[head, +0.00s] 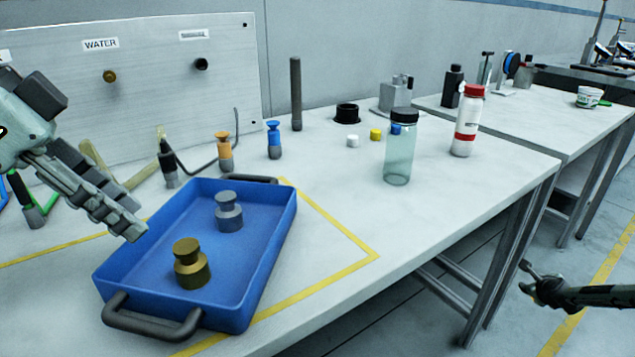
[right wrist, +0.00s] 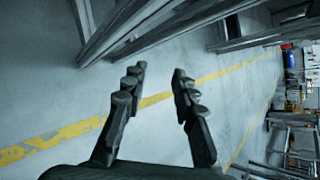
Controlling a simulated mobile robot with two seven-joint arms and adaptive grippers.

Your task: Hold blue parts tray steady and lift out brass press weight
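The blue parts tray (head: 262,232) stands on the near table, with a dark handle at each end. The brass press weight (head: 190,266) stands upright in its near part, and a grey weight (head: 229,214) of similar shape stands behind it. My left gripper (head: 138,222) points down toward the tray's left wall, its fingertips close to the rim. I cannot tell whether it touches the rim, nor how far its fingers are apart. My right gripper (head: 530,280) is off to the right, beyond the table's edge and away from the tray. The right wrist view shows it open and empty (right wrist: 158,75).
Yellow tape marks the table around the tray. Behind stand an orange-topped plug (head: 224,152), a blue-topped plug (head: 274,140) and a dark rod (head: 296,95). A clear jar (head: 401,150) and a red-capped bottle (head: 467,122) stand farther right. The tabletop right of the tray is clear.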

